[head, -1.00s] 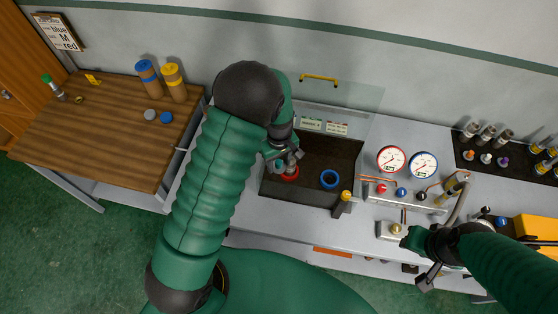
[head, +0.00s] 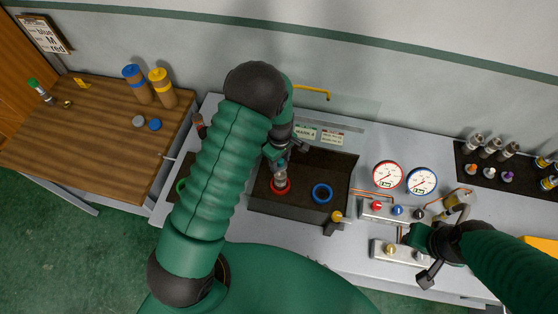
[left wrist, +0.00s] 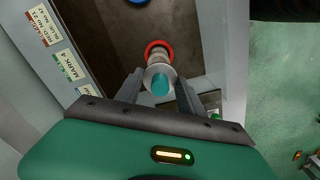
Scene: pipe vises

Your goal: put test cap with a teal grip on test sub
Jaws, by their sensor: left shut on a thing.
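In the left wrist view the test cap with a teal grip (left wrist: 160,86) sits between the two fingers of my left gripper (left wrist: 160,90), which is shut on it. Beyond the cap is a silver cylinder, seemingly the test sub (left wrist: 158,56), standing in a red ring vise (left wrist: 148,46). Cap and sub look nearly in line; I cannot tell whether they touch. In the head view my left gripper (head: 277,156) is just above the red ring (head: 280,188), with its fingertips partly hidden. My right gripper (head: 420,256) is by the valve blocks, its jaw state unclear.
A clear shield (head: 345,107) rises behind. Gauges (head: 388,176) and valve blocks stand right. The wooden table (head: 90,140) at left holds bottles and small caps.

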